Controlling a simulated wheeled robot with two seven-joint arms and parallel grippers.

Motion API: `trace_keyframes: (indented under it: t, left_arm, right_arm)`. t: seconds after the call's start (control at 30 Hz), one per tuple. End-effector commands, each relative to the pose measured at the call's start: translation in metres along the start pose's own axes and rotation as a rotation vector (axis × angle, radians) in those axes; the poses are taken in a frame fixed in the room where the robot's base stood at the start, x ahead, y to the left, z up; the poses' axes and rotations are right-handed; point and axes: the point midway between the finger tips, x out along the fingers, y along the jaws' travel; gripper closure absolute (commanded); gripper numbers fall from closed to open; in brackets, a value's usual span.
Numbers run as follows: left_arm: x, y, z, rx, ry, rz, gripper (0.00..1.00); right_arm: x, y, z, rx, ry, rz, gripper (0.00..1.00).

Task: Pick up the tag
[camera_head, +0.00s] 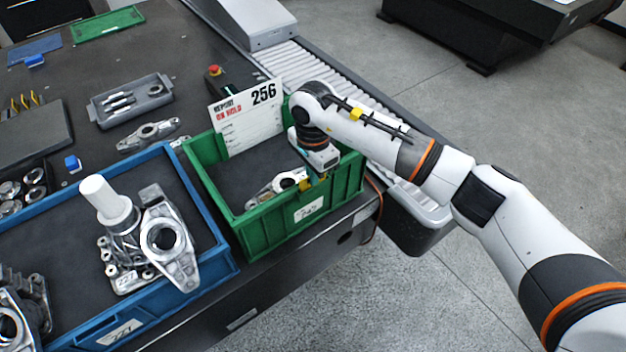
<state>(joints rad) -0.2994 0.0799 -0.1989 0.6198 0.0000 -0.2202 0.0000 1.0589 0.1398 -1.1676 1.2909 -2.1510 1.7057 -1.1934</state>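A white card tag (248,116) printed "256" and "ON HOLD" stands upright at the back of the green bin (299,229). My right arm reaches in from the right, and my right gripper (308,182) points down inside the green bin, in front of and to the right of the card, apart from its printed face. The gripper is beside a metal part (276,186) lying on the bin floor. Its fingers are small and partly hidden, so I cannot tell whether they are open or touching the part. My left gripper is not in view.
A blue bin (208,268) with metal castings and a white cylinder (105,198) stands left of the green bin. A grey tray (130,101), an emergency-stop button (214,71) and a roller conveyor (305,72) are behind. The dark table is bare at the upper middle.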

Motion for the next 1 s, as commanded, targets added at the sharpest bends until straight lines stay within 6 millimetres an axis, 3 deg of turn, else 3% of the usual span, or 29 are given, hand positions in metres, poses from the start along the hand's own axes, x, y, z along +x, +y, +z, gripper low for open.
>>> trace_keyframes:
  t: [0.27, 0.6, 1.0]
  left_arm:
    - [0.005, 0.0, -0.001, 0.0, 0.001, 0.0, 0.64]
    - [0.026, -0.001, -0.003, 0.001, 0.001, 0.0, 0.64]
    - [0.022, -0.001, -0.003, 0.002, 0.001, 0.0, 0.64]
  right_arm:
    - [-0.012, 0.001, 0.001, -0.001, -0.002, 0.005, 1.0]
    - [-0.076, 0.001, 0.001, -0.001, -0.004, 0.004, 1.0]
    - [-0.116, 0.0, 0.0, 0.0, -0.001, 0.001, 1.0]
